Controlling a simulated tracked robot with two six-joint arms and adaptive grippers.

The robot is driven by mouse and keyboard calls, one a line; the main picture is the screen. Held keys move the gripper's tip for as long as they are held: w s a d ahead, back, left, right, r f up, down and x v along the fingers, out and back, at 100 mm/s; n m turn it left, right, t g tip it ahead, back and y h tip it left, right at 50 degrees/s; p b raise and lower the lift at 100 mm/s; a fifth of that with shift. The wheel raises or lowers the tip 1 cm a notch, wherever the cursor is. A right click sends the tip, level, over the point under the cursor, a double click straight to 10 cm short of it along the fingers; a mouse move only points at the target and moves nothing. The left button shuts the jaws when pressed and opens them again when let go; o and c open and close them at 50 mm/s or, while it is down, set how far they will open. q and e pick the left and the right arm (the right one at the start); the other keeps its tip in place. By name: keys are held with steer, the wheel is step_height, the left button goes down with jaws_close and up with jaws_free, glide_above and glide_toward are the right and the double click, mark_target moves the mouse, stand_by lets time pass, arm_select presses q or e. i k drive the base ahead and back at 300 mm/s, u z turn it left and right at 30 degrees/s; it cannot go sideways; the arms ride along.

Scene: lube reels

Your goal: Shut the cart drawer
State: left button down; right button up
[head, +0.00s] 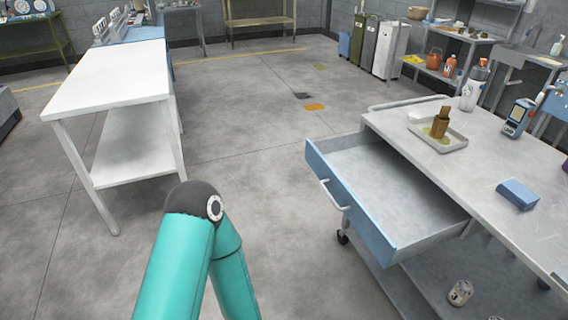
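The cart (480,180) stands at the right with a grey metal top. Its drawer (385,195) is pulled well out toward the left and looks empty inside. The drawer has a blue front panel (350,207) with a pale bar handle (335,196) on it. My teal arm rises from the bottom edge, left of the drawer and apart from it. Neither of my grippers shows in the head view.
On the cart top are a tray (458,143) with a brown object, a white bottle (473,88), a handheld meter (518,118) and a blue block (517,195). A white table (115,80) stands at left.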

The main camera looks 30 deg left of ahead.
mark_target(400, 214)
steer(key=z, duration=0.2)
steer(key=i, duration=0.9)
steer(key=u, duration=0.1)
